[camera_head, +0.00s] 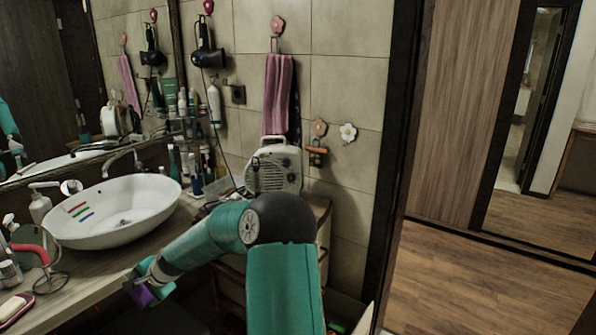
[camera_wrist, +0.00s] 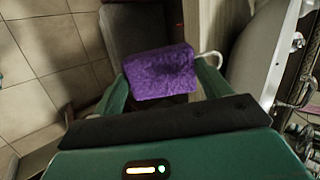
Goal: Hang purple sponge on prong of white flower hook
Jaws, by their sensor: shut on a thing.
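The purple sponge (camera_wrist: 160,73) is a rectangular block with a white loop at its right end in the wrist view. My gripper (camera_wrist: 162,78) is shut on it, one finger at each end. In the head view the sponge (camera_head: 145,297) shows only in part, in my gripper (camera_head: 143,287) at the lower left, in front of the counter edge. The white flower hook (camera_head: 348,133) is on the tiled wall, right of centre, with nothing seen hanging on it. My gripper is well to the left of it and lower. Its prong is too small to make out.
An orange-tan flower hook (camera_head: 319,127) with a small item hanging below is just left of the white one. A pink towel (camera_head: 277,93) hangs above a white heater (camera_head: 273,168). The basin (camera_head: 113,212) and counter are at left. Open floor (camera_head: 480,285) lies at right.

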